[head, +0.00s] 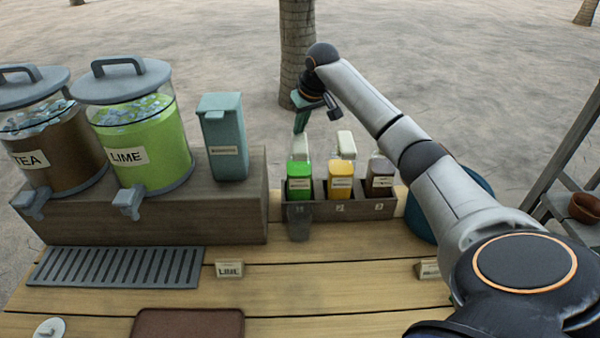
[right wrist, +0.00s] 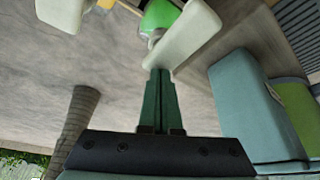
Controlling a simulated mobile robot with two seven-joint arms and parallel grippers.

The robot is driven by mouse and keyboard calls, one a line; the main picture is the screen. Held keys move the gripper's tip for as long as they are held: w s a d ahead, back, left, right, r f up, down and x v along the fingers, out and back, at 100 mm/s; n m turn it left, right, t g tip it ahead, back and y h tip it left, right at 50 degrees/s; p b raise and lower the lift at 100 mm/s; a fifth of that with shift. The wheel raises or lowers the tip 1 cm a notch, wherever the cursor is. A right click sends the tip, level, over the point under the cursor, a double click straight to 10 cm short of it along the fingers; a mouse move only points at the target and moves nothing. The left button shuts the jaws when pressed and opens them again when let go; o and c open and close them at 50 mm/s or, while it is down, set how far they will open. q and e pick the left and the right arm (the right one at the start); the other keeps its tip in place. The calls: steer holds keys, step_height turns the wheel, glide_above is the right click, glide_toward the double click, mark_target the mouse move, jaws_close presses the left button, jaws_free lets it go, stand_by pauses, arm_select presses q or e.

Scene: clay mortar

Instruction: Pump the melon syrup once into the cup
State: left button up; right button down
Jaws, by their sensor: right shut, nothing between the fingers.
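The green syrup bottle (head: 300,183), which I take to be melon, stands in the leftmost slot of a wooden rack (head: 360,209). Its label is too small to read. Its white pump head (head: 299,148) is on top, and also shows large in the right wrist view (right wrist: 190,38). A clear cup (head: 299,222) stands upright in front of the rack, below this bottle. My right gripper (head: 299,130) is shut and empty, with green fingers pointing down above the pump. In the right wrist view its fingertips (right wrist: 160,72) meet the pump head's edge; I cannot tell whether they touch.
A yellow bottle (head: 341,182) and a brown bottle (head: 380,178) stand to the right in the rack. A teal box (head: 223,140) and the lime dispenser (head: 143,145) stand left on a wooden riser (head: 170,225). A drip grille (head: 115,267) lies in front.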

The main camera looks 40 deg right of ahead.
steer(key=shift+s+f, duration=0.1)
steer(key=shift+f, duration=1.05)
steer(key=shift+r, duration=0.15)
steer(key=shift+r+p, duration=0.5)
steer(key=shift+r, duration=1.1)
step_height(320, 180, up, 6)
